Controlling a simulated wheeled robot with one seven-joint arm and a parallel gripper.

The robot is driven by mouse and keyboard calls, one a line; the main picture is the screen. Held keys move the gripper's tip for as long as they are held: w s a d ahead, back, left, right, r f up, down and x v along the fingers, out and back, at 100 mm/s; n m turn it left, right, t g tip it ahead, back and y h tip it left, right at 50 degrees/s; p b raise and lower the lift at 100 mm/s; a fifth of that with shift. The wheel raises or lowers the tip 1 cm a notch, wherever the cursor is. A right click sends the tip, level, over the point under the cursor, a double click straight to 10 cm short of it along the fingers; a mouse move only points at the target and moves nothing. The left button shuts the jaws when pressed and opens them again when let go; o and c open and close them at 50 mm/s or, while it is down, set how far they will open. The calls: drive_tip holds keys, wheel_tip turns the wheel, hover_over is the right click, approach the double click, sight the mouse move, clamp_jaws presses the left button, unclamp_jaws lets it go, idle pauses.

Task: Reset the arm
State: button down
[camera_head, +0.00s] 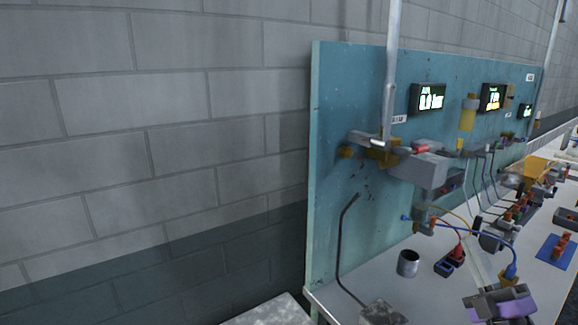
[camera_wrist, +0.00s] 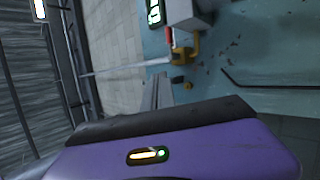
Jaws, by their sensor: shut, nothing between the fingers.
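My gripper (camera_wrist: 157,82) shows in the wrist view as two narrow grey fingers close together beyond the purple housing. It is shut and empty. The teal panel (camera_wrist: 240,45) lies behind it, with a yellow clamp (camera_wrist: 183,50) a little beyond the fingertips in the picture. In the head view a purple and grey part of my arm shows at the lower right.
The teal panel (camera_head: 345,110) stands on a white bench (camera_head: 420,290), with displays and a metal pole (camera_head: 391,65). A grey block (camera_head: 425,168) juts out from it. A grey cup (camera_head: 408,263), a bent dark rod (camera_head: 343,240) and cables occupy the bench.

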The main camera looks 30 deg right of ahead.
drive_tip(key=s+a+f+m+g+y, duration=0.15)
drive_tip(key=s+a+f+m, duration=0.3)
drive_tip(key=a, duration=0.55)
drive_tip(key=s+a+f+m+g+y, duration=0.1)
drive_tip(key=s+a+f+m+g, duration=0.3)
drive_tip(key=a, duration=0.6)
drive_tip(key=s+a+f+m+g+y, duration=0.1)
drive_tip(key=s+a+f+m, duration=0.2)
drive_tip(key=a+f+m, duration=0.5)
drive_tip(key=s+a+n+g+y, duration=0.2)
drive_tip(key=s+a+n+y, duration=0.2)
drive_tip(key=s+a, duration=0.4)
drive_tip(key=shift+a+y, duration=0.55)
drive_tip(key=shift+a, duration=0.2)
